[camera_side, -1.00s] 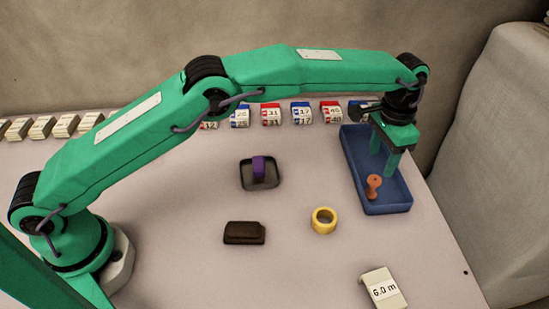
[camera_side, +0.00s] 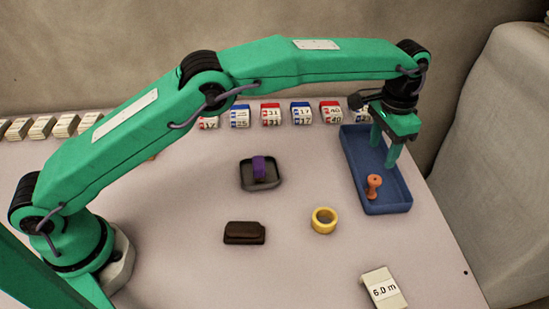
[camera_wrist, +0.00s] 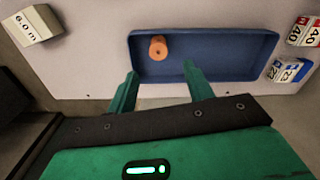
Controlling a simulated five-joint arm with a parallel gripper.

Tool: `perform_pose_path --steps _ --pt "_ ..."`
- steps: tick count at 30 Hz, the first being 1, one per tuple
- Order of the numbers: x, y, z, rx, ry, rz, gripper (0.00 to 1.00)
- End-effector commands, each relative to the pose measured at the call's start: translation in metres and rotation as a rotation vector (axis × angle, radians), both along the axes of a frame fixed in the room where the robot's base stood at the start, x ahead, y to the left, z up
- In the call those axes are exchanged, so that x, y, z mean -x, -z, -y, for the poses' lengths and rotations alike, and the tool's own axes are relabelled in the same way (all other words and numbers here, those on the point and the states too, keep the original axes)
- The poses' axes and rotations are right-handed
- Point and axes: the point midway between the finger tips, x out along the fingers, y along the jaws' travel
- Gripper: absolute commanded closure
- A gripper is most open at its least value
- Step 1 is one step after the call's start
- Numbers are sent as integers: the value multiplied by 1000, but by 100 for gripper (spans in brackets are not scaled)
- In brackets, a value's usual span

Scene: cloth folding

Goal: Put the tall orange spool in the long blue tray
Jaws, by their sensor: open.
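The orange spool (camera_side: 373,187) stands upright inside the long blue tray (camera_side: 397,205), toward its near end. In the wrist view the spool (camera_wrist: 158,48) is seen from above, left of the middle of the blue tray (camera_wrist: 230,68). My gripper (camera_side: 383,156) is open and empty above the tray. Its two green fingers are apart, and the spool is clear of them. In the wrist view the fingertips (camera_wrist: 160,72) point at the tray's edge.
A purple piece (camera_side: 258,167) is in a small dark tray (camera_side: 246,184). A yellow ring (camera_side: 324,221), a brown block (camera_side: 244,233) and a "6.0 m" block (camera_side: 383,288) lie on the table. Several numbered blocks (camera_side: 271,114) line the back.

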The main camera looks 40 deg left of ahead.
Motion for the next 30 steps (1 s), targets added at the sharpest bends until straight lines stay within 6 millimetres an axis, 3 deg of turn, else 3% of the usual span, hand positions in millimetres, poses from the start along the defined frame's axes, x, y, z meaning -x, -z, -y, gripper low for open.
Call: perform_pose_path --steps 8,14,21,30 --pt "1 -43 -34 21 -50 37 48" --pt "11 -83 -75 42 -104 77 48" --pt "35 -124 -124 64 -170 127 48" --pt "79 -160 -183 90 -250 191 48"
